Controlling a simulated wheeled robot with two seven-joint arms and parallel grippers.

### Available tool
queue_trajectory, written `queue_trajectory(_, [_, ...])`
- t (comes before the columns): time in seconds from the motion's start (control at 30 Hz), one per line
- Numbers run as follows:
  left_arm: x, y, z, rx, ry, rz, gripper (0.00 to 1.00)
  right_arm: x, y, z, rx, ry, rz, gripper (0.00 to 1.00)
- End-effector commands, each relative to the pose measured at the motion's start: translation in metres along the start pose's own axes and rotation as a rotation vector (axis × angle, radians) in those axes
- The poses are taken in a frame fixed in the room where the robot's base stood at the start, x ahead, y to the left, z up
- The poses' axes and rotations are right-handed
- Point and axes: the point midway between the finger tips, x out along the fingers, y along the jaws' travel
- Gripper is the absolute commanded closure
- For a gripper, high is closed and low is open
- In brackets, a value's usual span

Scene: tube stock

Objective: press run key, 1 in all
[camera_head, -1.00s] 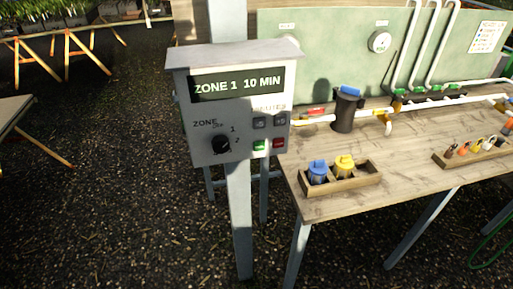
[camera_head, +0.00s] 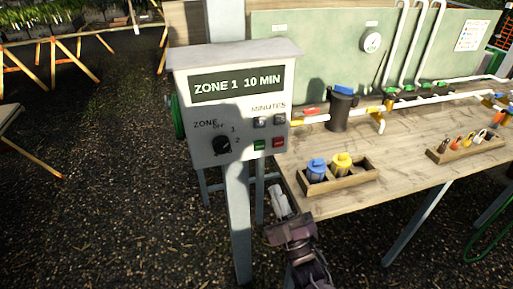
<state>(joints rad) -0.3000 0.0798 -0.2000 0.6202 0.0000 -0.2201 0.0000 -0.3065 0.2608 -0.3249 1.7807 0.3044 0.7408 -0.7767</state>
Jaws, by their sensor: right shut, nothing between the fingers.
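The grey control box (camera_head: 185,128) is fixed on a post. Its display (camera_head: 237,83) reads "ZONE 1 10 MIN". Below are a black zone knob (camera_head: 222,146), two dark minutes keys (camera_head: 270,121), a green key (camera_head: 260,145) and a red key (camera_head: 279,143); any lettering on the green and red keys is too small to read. My right gripper (camera_head: 276,190) is below the box, by the table's left front corner. Its fingers are together and empty, apart from the keys. My left gripper is not in view.
A wooden table (camera_head: 345,205) stands to the right. It carries a divided wooden tray (camera_head: 375,177) with a blue-topped and a yellow-topped part, a black filter (camera_head: 340,112), white pipes and a small rack (camera_head: 440,156). The post (camera_head: 238,225) stands left of my gripper.

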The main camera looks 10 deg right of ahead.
Motion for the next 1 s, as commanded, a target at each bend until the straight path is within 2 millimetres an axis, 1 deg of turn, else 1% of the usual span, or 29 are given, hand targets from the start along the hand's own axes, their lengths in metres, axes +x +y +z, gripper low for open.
queue_trajectory(0.03, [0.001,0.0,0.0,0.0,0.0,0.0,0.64,0.005,0.011,-0.01,-0.013,0.029,0.035,1.0])
queue_trajectory(0.13, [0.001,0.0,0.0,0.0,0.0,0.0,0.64,0.013,0.028,-0.025,-0.038,0.071,0.091,1.0])
queue_trajectory(0.2, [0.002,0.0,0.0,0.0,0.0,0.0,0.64,0.015,0.036,-0.031,-0.051,0.088,0.116,1.0])
queue_trajectory(0.3, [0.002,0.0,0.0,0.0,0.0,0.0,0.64,0.017,0.042,-0.036,-0.058,0.101,0.134,1.0])
queue_trajectory(0.63, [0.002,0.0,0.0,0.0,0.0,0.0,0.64,0.018,0.043,-0.036,-0.059,0.102,0.137,1.0])
queue_trajectory(0.77, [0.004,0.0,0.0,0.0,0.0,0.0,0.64,0.021,0.04,-0.034,-0.059,0.102,0.137,1.0])
queue_trajectory(0.87, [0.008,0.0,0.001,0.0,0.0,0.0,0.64,0.028,0.036,-0.029,-0.059,0.103,0.138,1.0])
queue_trajectory(1.0, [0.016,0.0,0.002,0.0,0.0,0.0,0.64,0.043,0.029,-0.02,-0.06,0.103,0.139,1.0])
